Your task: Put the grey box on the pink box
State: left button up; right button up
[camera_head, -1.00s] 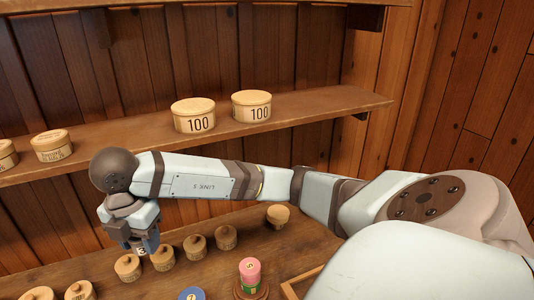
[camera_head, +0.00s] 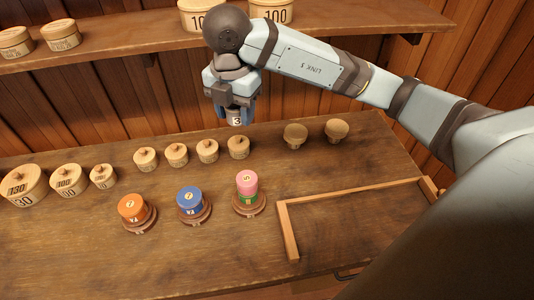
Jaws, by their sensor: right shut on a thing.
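My right gripper (camera_head: 235,108) is shut on the grey box (camera_head: 236,121), a small pale piece marked 3. It hangs below the fingers, above the back of the bench, and the fingers hide its upper part. The pink box (camera_head: 247,180), marked 5 on top, sits on a green piece (camera_head: 248,198) on a round wooden stand. The grey box is behind and slightly left of this stack in the picture, apart from it. My left gripper is not in view.
Orange (camera_head: 132,207) and blue (camera_head: 190,200) pieces sit on stands left of the pink stack. Several lidded wooden pots (camera_head: 208,150) line the bench behind. A wooden frame (camera_head: 290,230) lies at right. A shelf (camera_head: 130,47) runs above at the back.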

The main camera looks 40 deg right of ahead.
jog(key=shift+s+d, duration=0.15)
jog(key=shift+d, duration=0.1)
jog(key=shift+s+d+f, duration=0.1)
jog(key=shift+f, duration=0.05)
jog(key=b, duration=0.1)
send_over(246, 179)
notch_tip(246, 179, down, 14)
jog(key=shift+f, duration=2.8)
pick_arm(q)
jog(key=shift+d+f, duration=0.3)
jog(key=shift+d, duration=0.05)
pick_arm(e)
jog(key=shift+f, duration=0.15)
jog(key=o, duration=0.9)
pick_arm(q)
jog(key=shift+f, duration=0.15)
